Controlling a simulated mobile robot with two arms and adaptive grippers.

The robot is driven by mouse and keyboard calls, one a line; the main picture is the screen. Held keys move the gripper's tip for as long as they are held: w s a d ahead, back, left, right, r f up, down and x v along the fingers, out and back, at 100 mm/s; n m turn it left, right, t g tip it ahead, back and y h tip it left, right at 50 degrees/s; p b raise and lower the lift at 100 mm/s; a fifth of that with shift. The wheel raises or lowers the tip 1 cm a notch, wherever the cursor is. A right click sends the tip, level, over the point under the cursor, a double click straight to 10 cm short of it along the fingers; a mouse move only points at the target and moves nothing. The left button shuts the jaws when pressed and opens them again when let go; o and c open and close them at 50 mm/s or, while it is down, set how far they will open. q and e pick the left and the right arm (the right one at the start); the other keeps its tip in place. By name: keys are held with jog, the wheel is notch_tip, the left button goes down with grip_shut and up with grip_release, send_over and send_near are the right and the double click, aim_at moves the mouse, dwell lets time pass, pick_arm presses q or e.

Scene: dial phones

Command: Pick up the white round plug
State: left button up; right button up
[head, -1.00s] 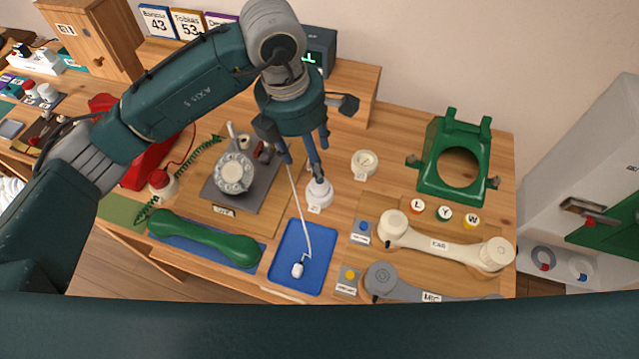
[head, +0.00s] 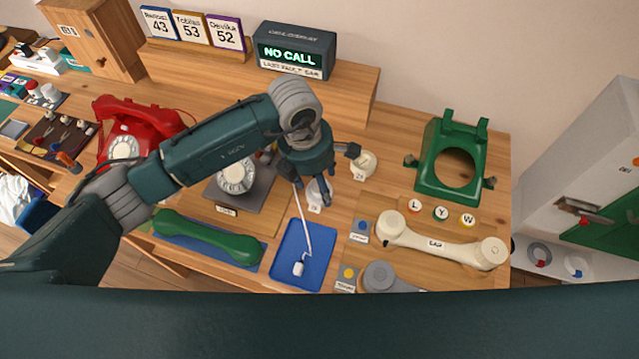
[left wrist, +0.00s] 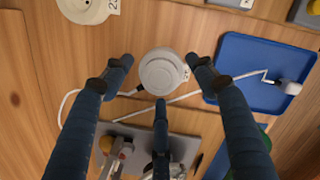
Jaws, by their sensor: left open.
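A white round piece with a small label (head: 314,201) lies on the wooden table, left of centre of the green phone shell. It also shows in the left wrist view (left wrist: 161,72), in the space between my fingers. My left gripper (head: 314,194) is open around or just above it; I cannot tell whether any finger touches it. A white plug on a thin white cord (head: 298,268) lies in the blue tray; it also shows in the left wrist view (left wrist: 291,88). My right gripper is out of view.
A second cream round piece (head: 363,164) lies close right of the gripper. A grey dial unit (head: 236,180) stands close left. The blue tray (head: 318,238) and green handset (head: 207,237) lie in front. The green phone shell (head: 432,152) stands at right.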

pick_arm(q)
jog(key=shift+c, duration=0.2)
jog(key=c, duration=1.1)
jog(key=shift+r, duration=0.1)
